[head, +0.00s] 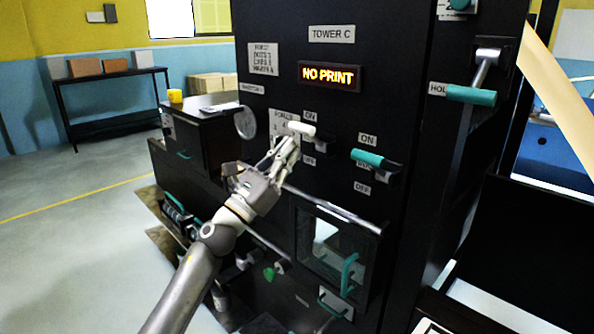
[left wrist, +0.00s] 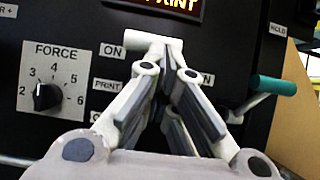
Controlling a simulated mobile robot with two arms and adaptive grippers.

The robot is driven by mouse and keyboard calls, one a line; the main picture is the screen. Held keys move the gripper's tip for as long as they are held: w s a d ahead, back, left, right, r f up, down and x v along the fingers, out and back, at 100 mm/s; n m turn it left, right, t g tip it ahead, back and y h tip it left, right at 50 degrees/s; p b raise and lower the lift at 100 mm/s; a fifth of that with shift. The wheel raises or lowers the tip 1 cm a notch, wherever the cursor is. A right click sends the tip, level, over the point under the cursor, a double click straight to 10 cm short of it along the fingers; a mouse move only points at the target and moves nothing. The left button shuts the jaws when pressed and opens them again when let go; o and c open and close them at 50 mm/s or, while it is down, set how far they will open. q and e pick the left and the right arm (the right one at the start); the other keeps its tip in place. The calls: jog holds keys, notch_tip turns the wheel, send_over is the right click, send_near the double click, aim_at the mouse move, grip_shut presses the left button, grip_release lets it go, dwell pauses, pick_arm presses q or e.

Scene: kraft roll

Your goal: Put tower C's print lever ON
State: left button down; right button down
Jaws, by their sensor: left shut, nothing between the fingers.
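Tower C's black panel (head: 330,90) carries its name sign and a lit sign (head: 329,75) reading NO PRINT. The print lever (head: 301,128) has a white crossbar handle; it sits high, by its ON label (head: 310,115), with OFF below. In the left wrist view the white handle (left wrist: 140,39) shows beside ON, above the PRINT label (left wrist: 105,86). My left gripper (head: 291,139) is shut and empty, its fingertips right under the handle. I cannot tell whether they touch it. The fingers hide the lever's arm. My right gripper is not in view.
A teal-handled lever (head: 368,158) with its own ON and OFF labels is close on the right. A FORCE dial (left wrist: 46,96) is on the left. A metal rail (head: 335,211) and window (head: 335,248) are below. A larger teal handle (head: 470,95) is at upper right.

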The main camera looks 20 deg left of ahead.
pick_arm(q)
jog(key=shift+w+r, duration=0.15)
jog(key=shift+r, duration=0.65)
jog(key=shift+w+a+r, duration=0.15)
jog(key=shift+w+r, duration=0.05)
jog(key=shift+r, duration=0.15)
jog(key=shift+w+r, duration=0.15)
jog(key=shift+r, duration=0.15)
jog(key=shift+r+p, duration=0.15)
jog(key=shift+p, duration=0.15)
